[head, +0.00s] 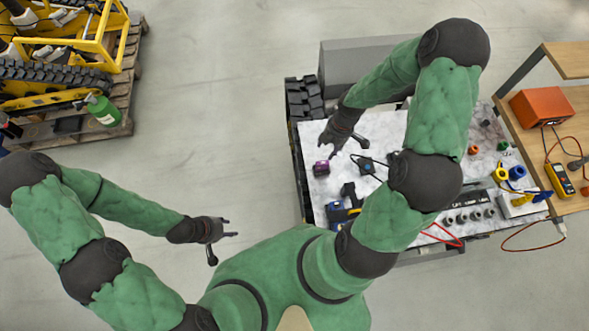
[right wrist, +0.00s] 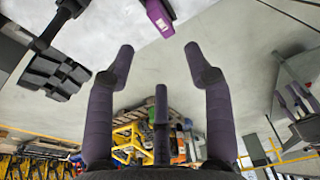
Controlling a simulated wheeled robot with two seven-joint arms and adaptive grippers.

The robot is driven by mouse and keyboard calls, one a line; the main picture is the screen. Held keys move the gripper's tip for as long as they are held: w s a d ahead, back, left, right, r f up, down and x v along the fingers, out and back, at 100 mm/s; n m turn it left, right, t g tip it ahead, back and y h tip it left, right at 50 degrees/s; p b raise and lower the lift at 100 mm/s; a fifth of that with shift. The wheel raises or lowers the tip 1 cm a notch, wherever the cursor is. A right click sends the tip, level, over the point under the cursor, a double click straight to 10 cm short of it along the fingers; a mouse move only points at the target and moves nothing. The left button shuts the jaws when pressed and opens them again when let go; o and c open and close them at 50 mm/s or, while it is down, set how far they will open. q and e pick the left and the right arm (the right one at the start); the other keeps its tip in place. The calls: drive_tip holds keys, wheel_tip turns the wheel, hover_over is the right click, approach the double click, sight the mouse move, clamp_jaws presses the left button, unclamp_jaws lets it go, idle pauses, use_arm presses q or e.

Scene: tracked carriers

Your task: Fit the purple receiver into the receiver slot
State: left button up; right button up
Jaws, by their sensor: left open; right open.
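The small purple receiver (head: 321,168) lies near the left edge of the pale carrier top (head: 318,205). It also shows at the top of the right wrist view (right wrist: 160,17), past my fingertips. My right gripper (head: 331,150) is open and empty, just beyond and slightly right of the receiver in the head view. In the wrist view its fingers (right wrist: 158,58) are spread with a gap to the receiver. My left gripper (head: 228,245) is open and empty over the floor, left of the carrier. I cannot make out which part is the receiver slot.
A black device with a blue face (head: 366,166) and cable lies right of the receiver. A blue and black item (head: 343,207) lies nearer me. My right arm covers the carrier's middle. An orange box (head: 541,107) stands on the wooden bench.

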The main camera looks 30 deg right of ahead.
drive_tip(key=s+a+f+m, duration=0.2)
drive_tip(key=a+f+m, duration=0.1)
drive_tip(key=a+m, duration=0.2)
drive_tip(key=s+a+f+m+y, duration=0.1)
drive_tip(key=s+a+f+m, duration=0.2)
drive_tip(key=a+m, duration=0.3)
drive_tip(key=s+a+f+m+y, duration=0.1)
drive_tip(key=s+a+f+m, duration=0.2)
drive_tip(key=a, duration=0.9)
drive_tip(key=m, duration=0.2)
drive_tip(key=shift+s+m, duration=0.25)
drive_tip(key=shift+m, duration=0.05)
drive_tip(key=shift+f, duration=0.15)
